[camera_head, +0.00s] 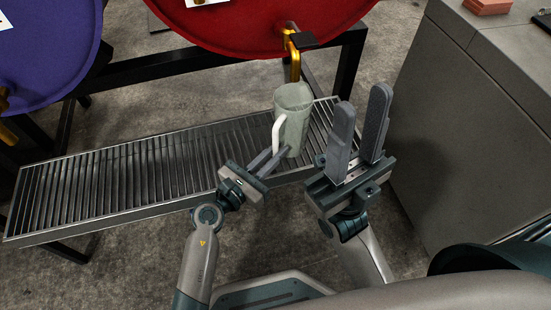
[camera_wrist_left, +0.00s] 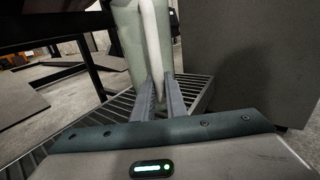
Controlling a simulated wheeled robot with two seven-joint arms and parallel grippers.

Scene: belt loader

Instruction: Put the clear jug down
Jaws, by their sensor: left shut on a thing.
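The clear jug (camera_head: 295,112) is a greenish see-through jug with a white handle, upright at the right end of the slatted metal grate (camera_head: 110,178), under the brass tap of the red drum. My left gripper (camera_head: 268,160) is shut on the jug's white handle. The left wrist view shows the handle (camera_wrist_left: 153,40) between the two fingers (camera_wrist_left: 160,95), with the jug body (camera_wrist_left: 130,35) behind. I cannot tell whether the jug's base touches the grate. My right gripper (camera_head: 358,130) is open and empty, pointing up to the right of the jug.
The red drum (camera_head: 250,25) with its brass tap (camera_head: 293,55) hangs over the grate on a black frame. A blue drum (camera_head: 45,50) is at the left. A grey cabinet (camera_head: 470,110) stands at the right with a red block (camera_head: 487,6) on top. The grate's left part is clear.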

